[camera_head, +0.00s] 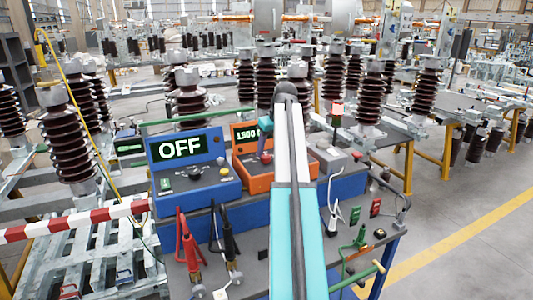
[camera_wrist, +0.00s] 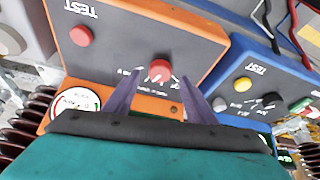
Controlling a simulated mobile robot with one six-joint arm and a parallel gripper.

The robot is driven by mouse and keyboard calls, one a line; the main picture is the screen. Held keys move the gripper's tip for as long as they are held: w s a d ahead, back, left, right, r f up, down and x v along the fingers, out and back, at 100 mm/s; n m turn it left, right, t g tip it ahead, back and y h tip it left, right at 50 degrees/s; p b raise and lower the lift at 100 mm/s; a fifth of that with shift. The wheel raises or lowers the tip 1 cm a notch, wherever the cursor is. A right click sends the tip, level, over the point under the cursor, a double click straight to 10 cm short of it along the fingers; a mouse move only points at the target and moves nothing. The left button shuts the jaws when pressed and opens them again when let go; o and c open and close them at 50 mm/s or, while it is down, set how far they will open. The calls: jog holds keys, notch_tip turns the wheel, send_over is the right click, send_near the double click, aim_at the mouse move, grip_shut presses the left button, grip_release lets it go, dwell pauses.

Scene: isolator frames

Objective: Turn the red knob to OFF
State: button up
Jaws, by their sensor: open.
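The red knob (camera_wrist: 160,71) sits on the sloping panel of the orange box (camera_wrist: 185,41), upside down in the wrist view. It has a pale pointer mark, and the small labels around it are too blurred to read. My gripper (camera_wrist: 160,78) is open, with one purple finger on each side of the knob; I cannot tell whether they touch it. In the head view my gripper (camera_head: 265,141) is over the orange box (camera_head: 258,183), whose display partly shows "1.500". A small red patch below the fingers there may be the knob.
A blue box (camera_head: 208,190) with an "OFF" display stands left of the orange one. A red button (camera_wrist: 81,35) and a round dial (camera_wrist: 75,101) are also on the orange panel.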

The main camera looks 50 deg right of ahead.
aim_at(266, 156)
jog(key=shift+x, duration=1.6)
jog(key=c, duration=0.9)
jog(key=shift+a, duration=0.2)
jog(key=shift+c, duration=0.7)
jog(key=shift+d, duration=0.1)
